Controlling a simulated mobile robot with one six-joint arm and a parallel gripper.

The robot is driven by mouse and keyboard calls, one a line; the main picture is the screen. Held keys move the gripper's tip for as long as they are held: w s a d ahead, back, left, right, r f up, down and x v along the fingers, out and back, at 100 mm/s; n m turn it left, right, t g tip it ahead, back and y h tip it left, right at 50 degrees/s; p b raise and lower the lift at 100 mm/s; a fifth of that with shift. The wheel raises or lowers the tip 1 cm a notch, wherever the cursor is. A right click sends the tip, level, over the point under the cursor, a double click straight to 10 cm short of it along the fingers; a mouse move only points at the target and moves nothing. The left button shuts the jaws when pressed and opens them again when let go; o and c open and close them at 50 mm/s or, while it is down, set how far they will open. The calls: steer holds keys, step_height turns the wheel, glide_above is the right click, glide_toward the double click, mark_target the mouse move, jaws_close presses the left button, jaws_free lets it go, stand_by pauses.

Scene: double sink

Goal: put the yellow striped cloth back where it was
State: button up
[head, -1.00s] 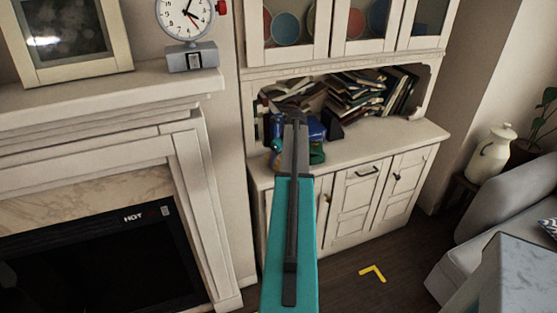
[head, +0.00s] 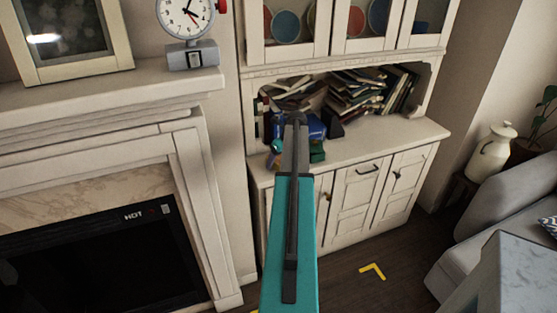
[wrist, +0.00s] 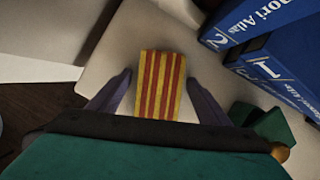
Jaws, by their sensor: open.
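The cloth (wrist: 160,83), striped red and yellow, lies on a pale counter surface in the wrist view. My gripper (wrist: 158,86) is open, with one dark finger on each side of the cloth and a visible gap on both sides. The cloth's near end is hidden by my gripper's body. In the head view my arm covers the cloth and most of the gripper, at the left end of the cabinet counter (head: 375,145).
Blue books (wrist: 265,30) stand right of the cloth, and a dark green object (wrist: 272,125) is close to the right finger. A heap of books (head: 355,92) fills the cabinet niche. The counter's right part is clear. A fireplace (head: 90,230) is at left.

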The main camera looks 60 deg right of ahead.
steer(key=shift+r, duration=0.1)
steer(key=b+v, duration=0.2)
steer(key=v, duration=1)
stand_by(0.9)
